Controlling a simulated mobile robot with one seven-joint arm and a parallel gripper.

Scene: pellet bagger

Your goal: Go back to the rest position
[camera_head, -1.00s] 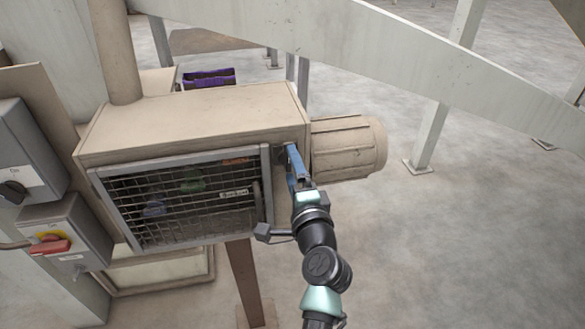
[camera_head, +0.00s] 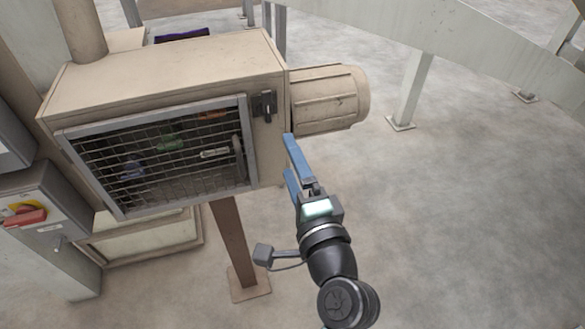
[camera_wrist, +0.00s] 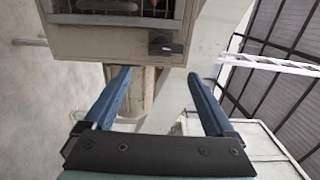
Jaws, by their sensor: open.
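My gripper (camera_head: 288,157) has two blue fingers and is in front of the right end of the beige machine housing (camera_head: 160,85). In the wrist view my gripper (camera_wrist: 162,82) is open, with its fingers wide apart and nothing between them. The mesh door (camera_head: 160,155) on the housing front lies against its frame. A dark latch (camera_head: 265,105) sits to the right of the door, apart from my fingers. The latch also shows in the wrist view (camera_wrist: 165,46).
A ribbed motor cylinder (camera_head: 330,97) sticks out from the housing's right side. A grey control box with a red switch (camera_head: 28,217) stands at the left. A brown post (camera_head: 235,245) supports the housing. Open concrete floor (camera_head: 480,220) lies to the right.

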